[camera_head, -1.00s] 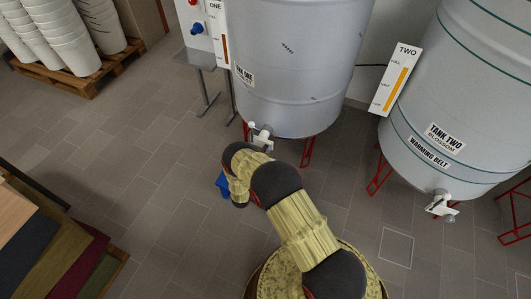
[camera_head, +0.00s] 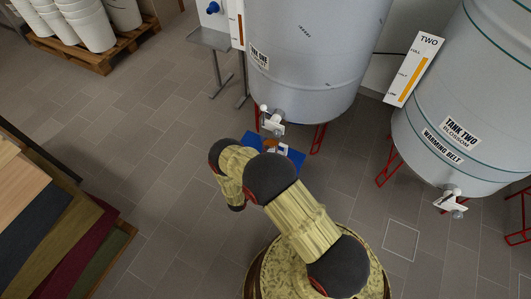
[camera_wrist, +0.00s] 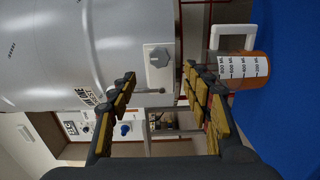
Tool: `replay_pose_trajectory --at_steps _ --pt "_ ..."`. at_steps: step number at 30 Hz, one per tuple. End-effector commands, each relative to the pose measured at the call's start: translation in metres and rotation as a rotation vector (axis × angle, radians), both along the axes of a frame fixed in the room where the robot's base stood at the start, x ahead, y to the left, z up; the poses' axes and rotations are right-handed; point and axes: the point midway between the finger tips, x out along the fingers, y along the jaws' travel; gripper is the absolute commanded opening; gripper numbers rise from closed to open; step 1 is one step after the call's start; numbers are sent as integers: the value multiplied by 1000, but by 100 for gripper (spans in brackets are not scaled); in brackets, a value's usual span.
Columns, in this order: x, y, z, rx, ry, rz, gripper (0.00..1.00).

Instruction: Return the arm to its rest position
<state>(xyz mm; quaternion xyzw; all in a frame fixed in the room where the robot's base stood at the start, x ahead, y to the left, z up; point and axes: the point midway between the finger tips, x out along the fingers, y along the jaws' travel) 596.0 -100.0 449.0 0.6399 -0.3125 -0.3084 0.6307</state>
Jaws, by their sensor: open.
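My arm (camera_head: 297,219) is folded in front of tank one in the head view, and its gripper end is hidden there. In the wrist view my gripper (camera_wrist: 160,95) is open, with nothing between its fingers. Tank one (camera_head: 298,60), a grey drum on red legs, stands beyond the arm and also fills the left of the wrist view (camera_wrist: 70,50). A measuring jug (camera_wrist: 238,68) with amber contents rests on a blue surface (camera_wrist: 287,80), to the right of my fingers and apart from them. The blue surface also shows below tank one's tap in the head view (camera_head: 296,160).
Tank two (camera_head: 470,95) stands to the right on red legs. A grey metal table (camera_head: 212,40) is left of tank one. The tiled floor between is clear.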

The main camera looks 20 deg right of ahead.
Motion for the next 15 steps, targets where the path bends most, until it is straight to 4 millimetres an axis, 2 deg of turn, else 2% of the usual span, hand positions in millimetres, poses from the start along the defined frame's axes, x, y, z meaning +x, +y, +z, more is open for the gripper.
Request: replay_pose_trajectory --at_steps 10,15 --pt "0 0 0 -9 12 0 49" --pt "-5 -4 -9 -74 149 -18 49"
